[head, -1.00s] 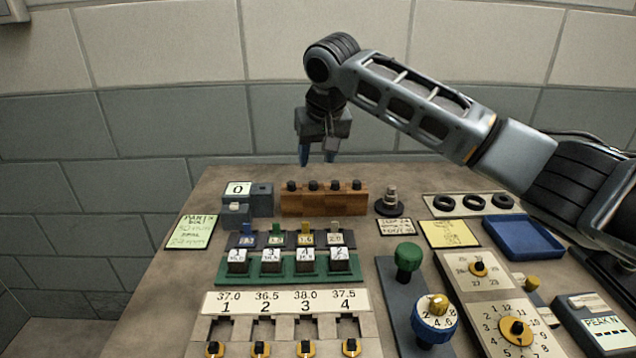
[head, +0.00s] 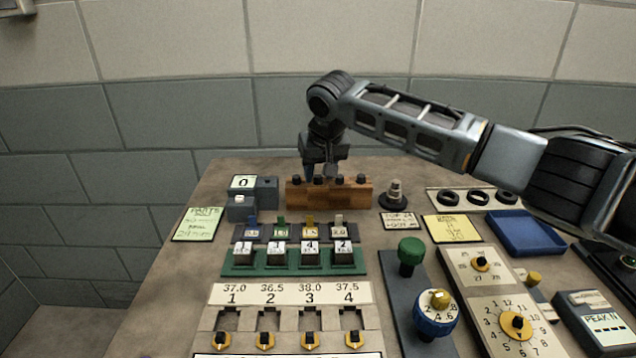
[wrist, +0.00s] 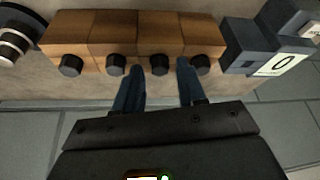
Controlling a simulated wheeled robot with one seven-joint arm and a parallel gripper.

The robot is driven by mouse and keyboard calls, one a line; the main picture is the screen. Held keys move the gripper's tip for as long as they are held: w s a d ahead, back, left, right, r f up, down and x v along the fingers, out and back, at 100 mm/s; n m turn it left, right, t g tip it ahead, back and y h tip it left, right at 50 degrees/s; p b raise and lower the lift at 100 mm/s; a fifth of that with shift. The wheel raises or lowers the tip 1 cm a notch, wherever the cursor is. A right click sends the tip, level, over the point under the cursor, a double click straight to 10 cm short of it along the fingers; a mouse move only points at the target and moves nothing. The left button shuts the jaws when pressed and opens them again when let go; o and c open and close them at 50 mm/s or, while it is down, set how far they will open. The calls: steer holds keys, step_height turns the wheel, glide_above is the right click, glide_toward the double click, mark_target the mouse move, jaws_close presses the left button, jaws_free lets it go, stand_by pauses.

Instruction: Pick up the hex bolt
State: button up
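A brown wooden block (head: 330,195) stands at the back of the table and holds a row of several dark, short-headed pieces. They look like bolt heads, but I cannot tell for sure which is the hex bolt. My gripper (head: 321,172) is over the block, pointing down. In the wrist view my gripper (wrist: 159,66) is open, with one blue finger on each side of a dark head (wrist: 160,65). Nothing is held, and I cannot tell whether the fingers touch it. The wooden block (wrist: 115,28) lies just beyond the fingertips.
A grey box with a "0" label (head: 243,183) stands close left of the block. A stepped metal piece on a black base (head: 394,198) stands to its right. A green rack (head: 293,263) with labelled blocks is in front. A blue tray (head: 525,235) lies at right.

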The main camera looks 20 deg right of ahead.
mark_target(318, 178)
jaws_close()
steer(key=shift+r, duration=0.2)
steer(key=shift+r, duration=0.25)
step_height(318, 178, up, 3)
steer(key=shift+a+r+b, duration=0.1)
steer(key=shift+r+b, duration=0.05)
steer(key=shift+b, duration=0.25)
steer(key=s+d+r+b, duration=0.1)
steer(key=s+d+r, duration=0.55)
steer(key=d, duration=0.35)
step_height(318, 178, up, 8)
steer(key=p, duration=0.6)
steer(key=shift+p, duration=0.3)
steer(key=shift+w+f, duration=0.1)
steer(key=shift+f, duration=0.05)
